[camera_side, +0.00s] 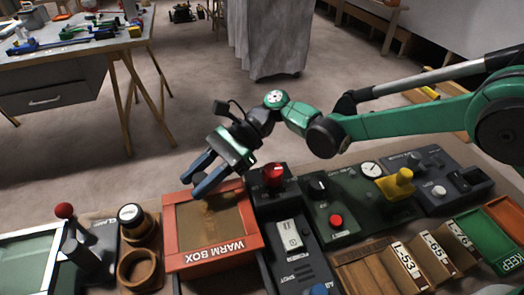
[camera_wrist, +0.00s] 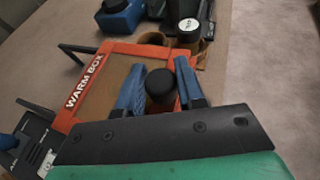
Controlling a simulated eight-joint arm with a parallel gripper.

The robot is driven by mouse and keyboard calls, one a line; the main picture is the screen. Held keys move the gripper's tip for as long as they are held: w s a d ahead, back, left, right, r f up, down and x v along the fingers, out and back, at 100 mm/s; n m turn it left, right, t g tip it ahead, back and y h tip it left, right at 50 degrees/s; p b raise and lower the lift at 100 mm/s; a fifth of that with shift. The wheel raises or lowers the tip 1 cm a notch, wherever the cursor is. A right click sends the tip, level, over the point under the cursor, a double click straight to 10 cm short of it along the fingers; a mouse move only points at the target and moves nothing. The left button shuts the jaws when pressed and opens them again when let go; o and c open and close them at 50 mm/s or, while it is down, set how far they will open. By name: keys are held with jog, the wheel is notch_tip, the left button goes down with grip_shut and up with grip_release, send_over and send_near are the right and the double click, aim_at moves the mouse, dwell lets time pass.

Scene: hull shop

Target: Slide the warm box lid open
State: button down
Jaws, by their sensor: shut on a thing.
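The warm box (camera_side: 254,246) has a red-orange frame with its name on the front edge. A flat tan-brown panel, the lid (camera_side: 190,222), fills the frame, and no opening into the box is clear to me. In the wrist view the box (camera_wrist: 88,80) lies under the fingers, with the lid (camera_wrist: 118,74) inside its frame. My gripper (camera_side: 194,181) is at the back edge of the box in the side view. In the wrist view its blue fingers (camera_wrist: 160,66) are shut on a round black knob (camera_wrist: 161,84), one finger on each side. The knob is hidden in the side view.
Wooden cups, one with a black-capped item (camera_side: 131,214), stand close left of the box. A red-knobbed lever (camera_side: 65,211) is further left. A dark panel with a red knob (camera_side: 274,175) adjoins the right side.

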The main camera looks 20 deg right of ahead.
aim_at(216, 251)
jog(key=s, duration=1)
jog(key=shift+s, duration=0.25)
jog(key=c, duration=0.5)
grip_release()
jog(key=shift+c, duration=0.2)
jog(key=shift+d, duration=0.1)
jog(key=shift+v, duration=2.75)
